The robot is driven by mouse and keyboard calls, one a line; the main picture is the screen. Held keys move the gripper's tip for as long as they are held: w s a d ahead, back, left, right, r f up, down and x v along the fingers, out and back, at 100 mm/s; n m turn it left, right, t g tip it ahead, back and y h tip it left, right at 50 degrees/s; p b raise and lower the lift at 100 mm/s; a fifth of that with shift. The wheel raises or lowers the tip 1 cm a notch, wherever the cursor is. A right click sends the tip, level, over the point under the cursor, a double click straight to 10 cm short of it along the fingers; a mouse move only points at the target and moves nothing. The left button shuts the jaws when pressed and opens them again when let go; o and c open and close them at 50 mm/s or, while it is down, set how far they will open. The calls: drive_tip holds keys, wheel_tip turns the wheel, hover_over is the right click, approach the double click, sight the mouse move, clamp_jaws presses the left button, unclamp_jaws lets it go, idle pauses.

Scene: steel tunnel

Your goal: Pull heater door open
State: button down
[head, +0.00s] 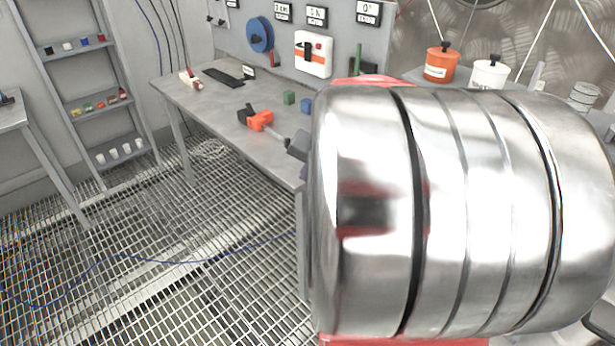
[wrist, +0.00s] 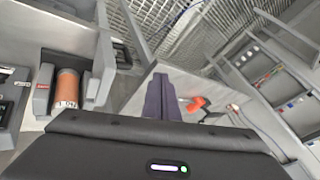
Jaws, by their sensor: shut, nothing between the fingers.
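In the wrist view, a grey housing with a copper-coloured cylinder (wrist: 66,88) sits at the left; this may be the heater. A grey upright panel (wrist: 104,72) stands at its right side; I cannot tell whether it is the heater door or how far it is open. My gripper (wrist: 160,80) shows as two dark fingers close together at the middle of the wrist view, shut and empty, apart from the housing and to its right. In the head view, my large shiny arm link covers the right half; I cannot make out the heater door there.
A grey workbench (head: 222,98) holds an orange tool (head: 260,120), a green block (head: 289,97) and a blue block (head: 306,105). A shelf rack (head: 62,108) stands at the left. An orange canister (head: 440,64) and a white canister (head: 489,74) stand behind my arm. The grating floor is mostly clear.

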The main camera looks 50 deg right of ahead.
drive_tip(key=shift+a+r, duration=0.1)
drive_tip(key=shift+r, duration=0.1)
drive_tip(key=c, duration=2.5)
unclamp_jaws()
drive_tip(key=shift+o, duration=1.1)
drive_tip(key=shift+a, duration=0.25)
drive_tip(key=shift+o, duration=1.2)
drive_tip(key=a+r+n+y, duration=0.1)
drive_tip(key=a+r+n, duration=0.1)
drive_tip(key=a, duration=0.7)
drive_tip(key=shift+w+a+r+n, duration=0.2)
drive_tip(key=shift+w+n, duration=0.15)
drive_tip(key=shift+n, duration=0.25)
drive_tip(key=s+a+r+n, duration=0.1)
drive_tip(key=s+a+n, duration=0.4)
drive_tip(key=a, duration=0.6)
drive_tip(key=s+a+r+n+y, duration=0.1)
drive_tip(key=s+a+n, duration=0.4)
drive_tip(key=a, duration=0.6)
drive_tip(key=shift+s+a+g+y, duration=0.15)
drive_tip(key=shift+s+g+y, duration=0.15)
drive_tip(key=shift+s, duration=0.5)
drive_tip(key=shift+s, duration=0.1)
